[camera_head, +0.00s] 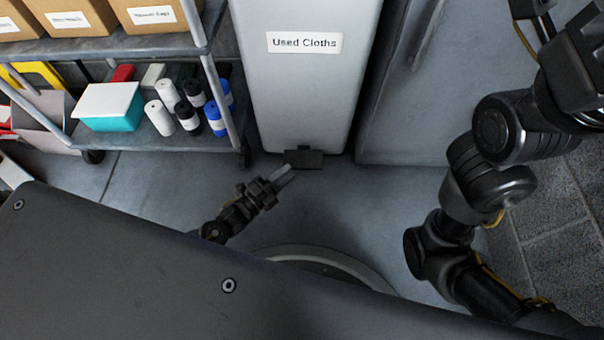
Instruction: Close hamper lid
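The hamper (306,90) is a tall light grey bin with a white "Used Cloths" label (304,42) on its front. A dark foot pedal (304,159) sticks out at its base. The hamper's top and lid are out of view above the picture. My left gripper (284,174) is low near the floor, just in front of the pedal, its fingers pointing at it. Its fingers look close together, and I see nothing between them. I cannot tell whether it touches the pedal. My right arm (490,150) rises along the right side; its gripper is not clearly in view.
A wheeled grey shelf cart (200,135) stands left of the hamper, with cardboard boxes (70,15), a teal box (112,105) and several rolls (190,108). A grey cabinet (420,100) stands close on the right. The floor before the hamper is clear.

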